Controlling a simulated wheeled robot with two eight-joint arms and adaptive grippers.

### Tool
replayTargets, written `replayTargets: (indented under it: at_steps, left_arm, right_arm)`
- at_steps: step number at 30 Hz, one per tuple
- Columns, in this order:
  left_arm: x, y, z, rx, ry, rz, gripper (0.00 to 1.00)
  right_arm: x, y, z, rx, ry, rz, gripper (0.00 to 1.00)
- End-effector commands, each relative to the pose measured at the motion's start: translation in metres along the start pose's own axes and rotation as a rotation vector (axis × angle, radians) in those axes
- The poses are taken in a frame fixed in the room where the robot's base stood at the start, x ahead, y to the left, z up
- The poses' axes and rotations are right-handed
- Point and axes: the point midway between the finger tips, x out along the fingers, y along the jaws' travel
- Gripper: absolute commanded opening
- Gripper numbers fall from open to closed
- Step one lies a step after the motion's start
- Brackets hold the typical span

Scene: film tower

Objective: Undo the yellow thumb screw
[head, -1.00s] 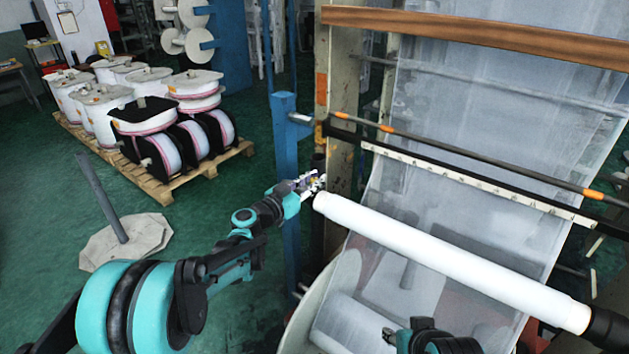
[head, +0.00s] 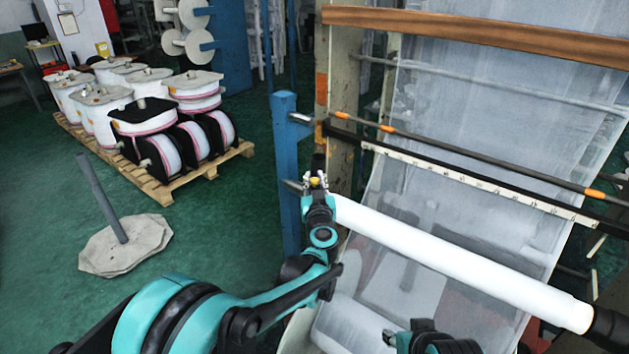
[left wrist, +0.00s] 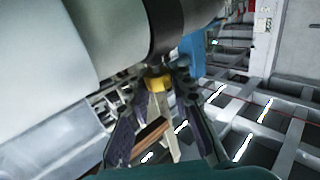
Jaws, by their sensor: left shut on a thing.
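The yellow thumb screw (head: 314,181) shows as a small yellow spot at the left end of the white roller (head: 455,262). In the left wrist view the yellow thumb screw (left wrist: 157,84) sits just below a dark collar (left wrist: 178,25) at the roller's end. My left gripper (head: 316,178) is at the screw. In the left wrist view its fingers (left wrist: 159,88) stand on both sides of the yellow head, shut on it. My right gripper (head: 388,336) shows only in part at the bottom edge of the head view; its jaws are too small to judge.
A blue post (head: 287,150) stands just left of my left gripper. Translucent film (head: 480,110) hangs behind the roller. A pallet (head: 160,185) with white film rolls and a grey pole on a stone-like base (head: 125,245) stand on the green floor at left.

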Motion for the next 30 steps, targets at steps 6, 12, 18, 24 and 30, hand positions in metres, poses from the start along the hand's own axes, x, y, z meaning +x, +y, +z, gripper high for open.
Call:
replayTargets:
  at_steps: [6,12,18,24,30]
  left_arm:
    - [0.0003,0.0032,0.0006,-0.001,-0.001,-0.191,0.00]
    - [0.0005,0.0025,0.0005,-0.001,-0.001,-0.338,0.00]
    - [0.0005,0.0011,0.0004,-0.001,-0.001,-0.438,0.00]
    - [0.0004,0.0008,0.0002,-0.001,-0.001,-0.490,0.00]
    - [0.0003,0.0000,0.0004,-0.001,-0.001,-0.507,0.00]
  right_arm:
    - [0.0004,0.0000,0.0003,0.000,0.000,0.000,0.40]
    - [-0.0001,0.0000,-0.0001,0.000,0.000,0.000,0.40]
    - [-0.0006,0.0000,-0.0004,0.000,0.000,0.000,0.40]
    - [-0.0008,0.0000,-0.0006,0.000,0.000,0.000,0.40]
    - [-0.0009,0.0000,-0.0007,0.000,0.000,0.000,0.40]
